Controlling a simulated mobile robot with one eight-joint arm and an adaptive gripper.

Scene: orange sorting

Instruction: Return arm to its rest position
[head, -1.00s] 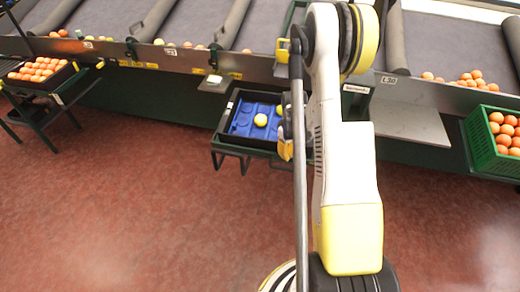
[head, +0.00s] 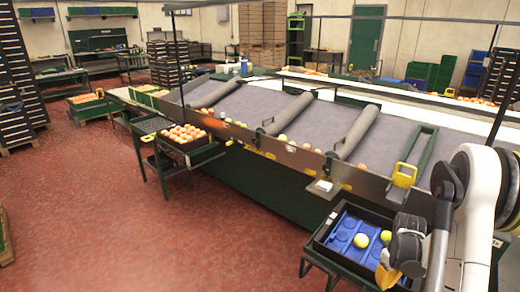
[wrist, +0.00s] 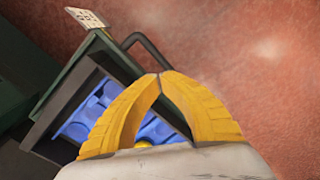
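My gripper (wrist: 159,76) shows in the wrist view with its two yellow fingers meeting at the tips and nothing visible between the tips. In the head view my gripper (head: 387,277) is at the lower right, hanging at the right side of a black crate (head: 322,240). A blue insert (head: 342,233) with round hollows lies in the crate. One yellow fruit (head: 361,240) sits on the insert, and a second yellow fruit (head: 386,236) shows close to my gripper. In the wrist view the insert (wrist: 80,125) lies behind the fingers. My arm hides the crate's right part.
The crate rests on a dark stand beside the long grey sorting table (head: 300,115). A crate of oranges (head: 185,145) stands on another stand to the left. A yellow-handled green frame (head: 408,170) is on the table near my arm.

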